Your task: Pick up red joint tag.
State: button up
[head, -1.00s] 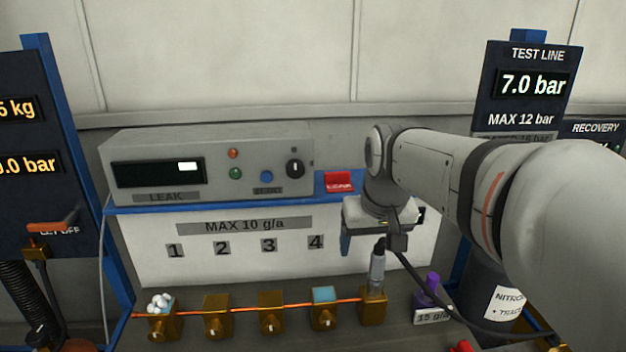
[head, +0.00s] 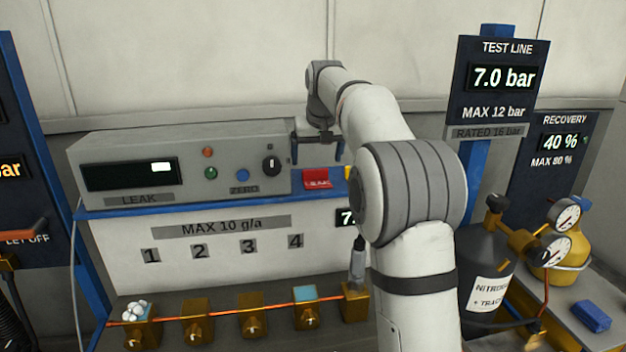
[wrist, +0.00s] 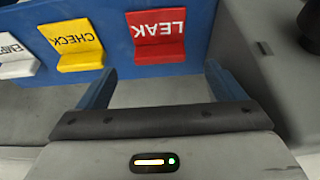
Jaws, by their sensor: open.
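The red joint tag (head: 316,179), lettered LEAK, is on the blue ledge right of the grey leak detector. In the wrist view the red tag (wrist: 158,42) is upside down, just beyond the fingertips and roughly centred between them. My gripper (head: 317,152) is open, fingers pointing down, above the red tag in the head view. In the wrist view the gripper (wrist: 160,70) has its two blue fingers spread wide with nothing between them.
A yellow CHECK tag (wrist: 76,45) and a white tag (wrist: 15,57) sit beside the red one. The grey detector box (head: 185,165) stands close to my gripper. Below are several brass joints on a copper pipe (head: 225,312). A nitrogen cylinder (head: 485,265) stands right.

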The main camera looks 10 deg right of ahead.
aim_at(316, 170)
jog(key=x, duration=0.5)
jog(key=shift+w+f, duration=0.1)
jog(key=shift+f, duration=0.2)
jog(key=c, duration=1.1)
jog(key=shift+o, duration=0.2)
jog(key=shift+r, duration=0.1)
